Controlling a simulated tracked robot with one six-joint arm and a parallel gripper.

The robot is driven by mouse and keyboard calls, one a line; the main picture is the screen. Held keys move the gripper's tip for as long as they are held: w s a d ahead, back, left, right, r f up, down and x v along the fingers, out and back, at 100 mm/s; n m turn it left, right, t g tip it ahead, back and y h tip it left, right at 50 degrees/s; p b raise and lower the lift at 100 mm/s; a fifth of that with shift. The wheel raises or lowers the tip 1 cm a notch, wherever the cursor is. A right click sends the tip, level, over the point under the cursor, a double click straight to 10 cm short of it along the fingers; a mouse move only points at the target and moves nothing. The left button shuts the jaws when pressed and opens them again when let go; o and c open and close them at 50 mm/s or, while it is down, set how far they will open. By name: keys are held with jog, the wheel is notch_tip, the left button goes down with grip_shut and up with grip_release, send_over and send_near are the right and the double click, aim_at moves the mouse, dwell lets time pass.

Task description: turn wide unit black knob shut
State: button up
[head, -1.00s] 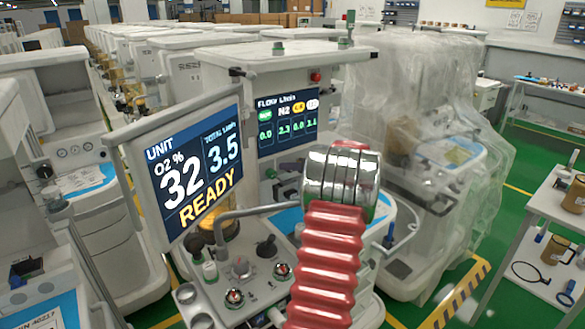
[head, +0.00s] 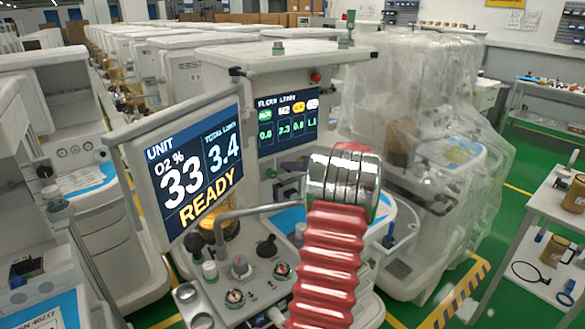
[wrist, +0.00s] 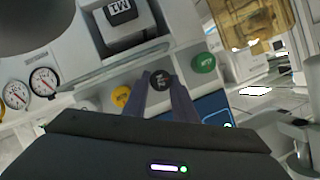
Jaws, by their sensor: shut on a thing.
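In the wrist view, the black knob (wrist: 162,79) sits on a pale panel between a yellow knob (wrist: 121,96) and a green knob (wrist: 204,62). My gripper (wrist: 164,84) has its two dark fingers closed on the black knob's sides. In the head view my arm's metal joint and red bellows cover part of the unit, and I cannot make out the grip there. The unit's tilted screen (head: 190,170) reads O2 33 %, total 3.4 and READY. The flow screen (head: 287,120) shows several readings, including 2.3 under N2.
The lower ledge carries dials, small knobs and a black lever (head: 267,246). A grey pipe (head: 245,212) runs above it. A plastic-wrapped cart (head: 420,150) stands close on the right, and a white table (head: 555,205) beyond it. Gauges (wrist: 44,80) sit left in the wrist view.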

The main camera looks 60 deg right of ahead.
jog(key=m, duration=0.1)
jog(key=m+t+y, duration=0.1)
jog(key=m, duration=0.1)
jog(key=m+t, duration=0.1)
jog(key=m, duration=0.1)
jog(key=shift+s+d+f+y, duration=0.2)
jog(key=shift+d+f+y, duration=0.05)
jog(key=shift+d+y, duration=0.05)
dwell(0.5)
jog(key=o, duration=0.7)
jog(key=shift+o, duration=0.3)
jog(key=shift+a, duration=0.1)
jog(key=v, duration=1.3)
jog(key=shift+s, duration=0.4)
